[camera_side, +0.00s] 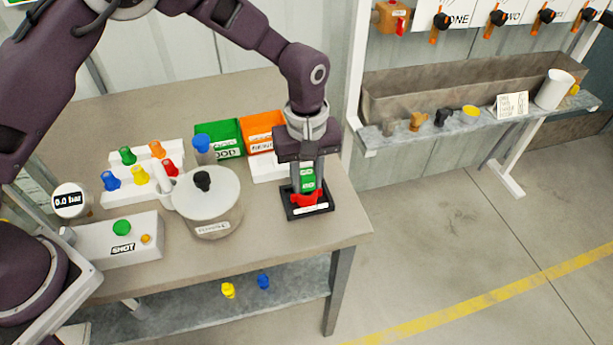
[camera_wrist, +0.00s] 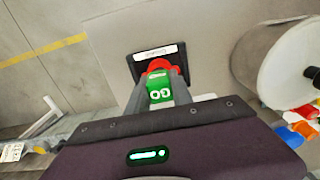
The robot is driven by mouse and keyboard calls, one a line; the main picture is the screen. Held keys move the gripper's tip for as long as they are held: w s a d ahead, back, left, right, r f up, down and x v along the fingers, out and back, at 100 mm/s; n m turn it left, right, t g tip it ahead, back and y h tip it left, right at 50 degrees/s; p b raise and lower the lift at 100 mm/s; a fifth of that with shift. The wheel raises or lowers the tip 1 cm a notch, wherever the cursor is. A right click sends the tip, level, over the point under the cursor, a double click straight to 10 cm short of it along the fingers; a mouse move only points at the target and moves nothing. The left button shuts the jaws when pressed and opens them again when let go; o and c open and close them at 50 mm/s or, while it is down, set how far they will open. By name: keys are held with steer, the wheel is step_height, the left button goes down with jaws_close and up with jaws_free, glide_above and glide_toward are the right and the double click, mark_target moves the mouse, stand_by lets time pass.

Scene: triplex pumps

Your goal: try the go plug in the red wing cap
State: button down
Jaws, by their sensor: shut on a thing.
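My gripper (camera_side: 308,185) is shut on the green go plug (camera_side: 308,179), near the right front of the bench. The go plug also shows in the wrist view (camera_wrist: 159,88), its "GO" lettering facing the camera between my fingers. The red wing cap (camera_side: 306,197) sits on a black fixture (camera_side: 310,211) with a white label, directly under the plug. In the wrist view the red cap (camera_wrist: 157,66) shows just beyond the plug. The plug's lower end is at the cap; I cannot tell whether it has entered.
A lidded pot (camera_side: 213,205) stands left of the fixture. Green (camera_side: 226,137) and orange (camera_side: 262,131) bins stand behind. A white rack (camera_side: 143,173) holds several coloured caps. A grey SHOT box (camera_side: 121,241) stands at the left. The bench's front right corner is clear.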

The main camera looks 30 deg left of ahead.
mark_target(306, 172)
steer(key=c, duration=1.1)
jaws_free()
steer(key=shift+o, duration=0.2)
step_height(306, 172, up, 7)
steer(key=shift+r, duration=0.2)
steer(key=s+a+r+m+t+h, duration=0.1)
steer(key=s+a+r+m, duration=0.1)
steer(key=s+a+r, duration=0.45)
steer(key=s+a+r+m+t, duration=0.1)
steer(key=s+a+r+m, duration=0.2)
steer(key=r, duration=0.6)
steer(key=s+a+m+t, duration=0.1)
steer(key=s+a, duration=0.3)
steer(key=s, duration=0.4)
steer(key=s+a+m+t+y, duration=0.1)
steer(key=s+a+m+t, duration=0.1)
steer(key=s, duration=0.7)
steer(key=shift+a+r+m+t, duration=0.3)
steer(key=shift+a+m, duration=0.2)
steer(key=shift+a, duration=0.75)
steer(key=shift+s, duration=0.1)
